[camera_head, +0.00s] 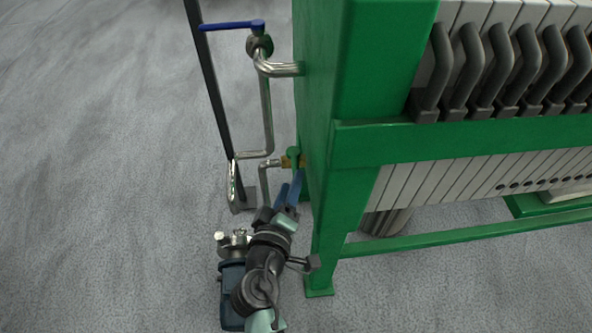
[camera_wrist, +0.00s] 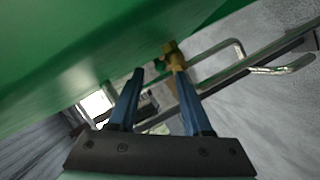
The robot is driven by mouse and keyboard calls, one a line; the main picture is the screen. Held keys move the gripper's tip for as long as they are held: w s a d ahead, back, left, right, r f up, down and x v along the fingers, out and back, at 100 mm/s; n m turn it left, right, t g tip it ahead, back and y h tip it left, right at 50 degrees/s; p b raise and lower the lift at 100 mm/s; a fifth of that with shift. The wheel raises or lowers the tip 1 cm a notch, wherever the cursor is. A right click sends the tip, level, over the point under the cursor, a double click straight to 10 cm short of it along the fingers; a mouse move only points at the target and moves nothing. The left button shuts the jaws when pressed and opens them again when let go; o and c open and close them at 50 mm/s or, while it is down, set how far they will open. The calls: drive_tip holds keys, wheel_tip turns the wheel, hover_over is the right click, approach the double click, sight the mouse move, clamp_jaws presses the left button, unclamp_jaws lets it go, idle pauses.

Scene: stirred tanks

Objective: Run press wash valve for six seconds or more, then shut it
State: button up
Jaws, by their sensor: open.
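A small brass valve (camera_head: 287,161) with a green handle (camera_head: 293,152) sits on a thin pipe at the side of the green press frame. A second valve with a long blue lever (camera_head: 228,25) is higher up, on a bent steel pipe. No label shows which is the press wash valve. My gripper (camera_head: 290,180) has blue fingers and is just below the brass valve, open and empty. In the wrist view the brass valve (camera_wrist: 175,58) is just beyond the right fingertip of my gripper (camera_wrist: 158,74). I cannot tell whether they touch.
The green press frame (camera_head: 385,75) stands close to the right of my gripper, with white plates and grey handles. Bent steel pipes (camera_head: 266,110) and a dark post (camera_head: 212,85) stand to the left. The grey floor further left is clear.

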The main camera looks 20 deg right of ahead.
sight(296, 168)
drive_tip(key=shift+b+x, duration=0.35)
drive_tip(key=shift+x, duration=2.45)
drive_tip(key=shift+a, duration=0.1)
clamp_jaws()
drive_tip(key=shift+f, duration=0.1)
